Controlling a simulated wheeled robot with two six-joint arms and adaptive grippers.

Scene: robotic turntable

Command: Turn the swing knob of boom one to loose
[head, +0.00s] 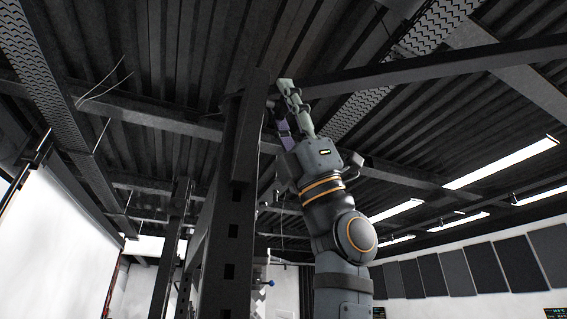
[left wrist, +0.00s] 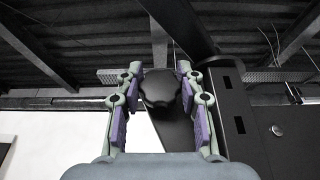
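A black lobed knob (left wrist: 160,88) shows in the left wrist view, in front of a dark post. My left gripper (left wrist: 160,78) has its fingers spread, with one on each side of the knob. Their tips are close to the knob's edges; whether they touch it I cannot tell. In the head view my left arm reaches up, with the gripper (head: 288,107) beside the top of a dark upright post (head: 231,180). The knob is not clearly visible there. No loose or tight marking can be read. My right gripper is out of view.
A dark beam (head: 430,66) runs right from near the post top, close to my gripper. A small blue ball-ended part (head: 271,283) shows low behind the post. Ceiling beams and lights are above. Open space lies to the right of my arm.

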